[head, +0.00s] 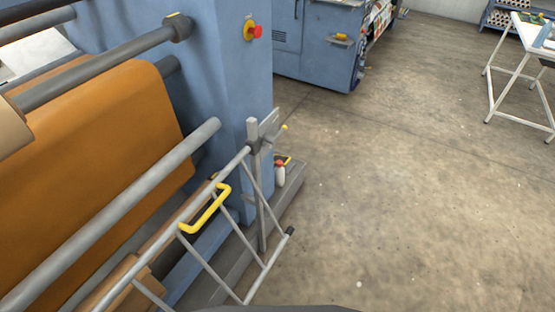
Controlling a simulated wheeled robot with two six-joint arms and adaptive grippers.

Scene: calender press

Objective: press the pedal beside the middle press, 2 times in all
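A blue press (222,70) with an orange-brown web (100,140) over grey rollers fills the left of the head view. At the foot of its right end, on a grey base ledge (290,188), is a small yellow-and-black item (285,159) with a red and white piece (280,173) in front of it. This may be the pedal, but it is small and partly hidden by the post and rail, so I cannot tell. Neither of my grippers is in view.
A grey tubular guard (262,190) with a yellow handle (207,212) stands before the press. A red stop button (256,32) is on the press side. Another blue machine (318,45) stands behind. A white-framed table (517,65) is far right. The concrete floor between is clear.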

